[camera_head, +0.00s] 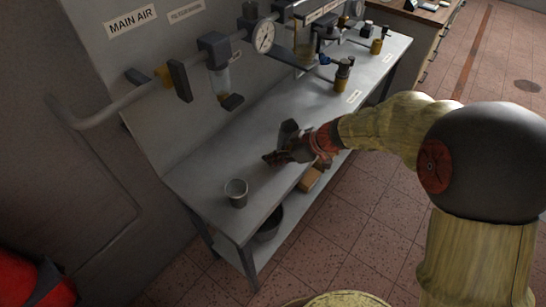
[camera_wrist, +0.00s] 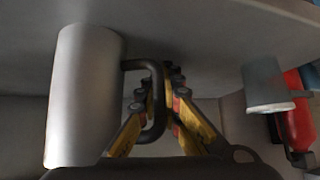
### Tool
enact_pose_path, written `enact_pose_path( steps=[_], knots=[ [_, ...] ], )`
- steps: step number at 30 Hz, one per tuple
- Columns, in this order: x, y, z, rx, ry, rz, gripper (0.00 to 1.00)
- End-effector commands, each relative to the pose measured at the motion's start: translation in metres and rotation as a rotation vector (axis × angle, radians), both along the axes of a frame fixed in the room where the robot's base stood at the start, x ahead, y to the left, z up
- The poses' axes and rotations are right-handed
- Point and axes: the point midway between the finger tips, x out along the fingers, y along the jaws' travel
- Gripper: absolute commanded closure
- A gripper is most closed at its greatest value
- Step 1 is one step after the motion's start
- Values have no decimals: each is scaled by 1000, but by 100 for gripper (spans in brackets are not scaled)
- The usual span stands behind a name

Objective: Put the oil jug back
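The oil jug (camera_wrist: 84,95) is a plain grey cylinder with a dark looped handle, large at the left of the wrist view, where things appear upside down. In the head view it is a dark shape (camera_head: 289,131) over the bench, partly covered by my gripper (camera_head: 276,158). In the wrist view my gripper's yellow fingers (camera_wrist: 168,82) come close together on either side of the handle, and look shut on it. The jug's base is near the bench top; I cannot tell whether it touches.
A grey cup (camera_head: 236,193) stands at the near end of the metal bench (camera_head: 205,184); it also shows in the wrist view (camera_wrist: 268,82). Gauge and pipes (camera_head: 264,37) line the wall panel. A brass-coloured fitting (camera_head: 342,80) stands farther along. Bench top between is mostly clear.

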Motion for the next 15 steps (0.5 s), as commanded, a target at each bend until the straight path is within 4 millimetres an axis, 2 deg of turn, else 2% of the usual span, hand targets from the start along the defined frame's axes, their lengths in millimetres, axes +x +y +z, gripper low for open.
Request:
enact_pose_path(
  steps=[9,15],
  knots=[
    [0,0,1,0,0,0,76],
    [0,0,1,0,0,0,76]
  ],
)
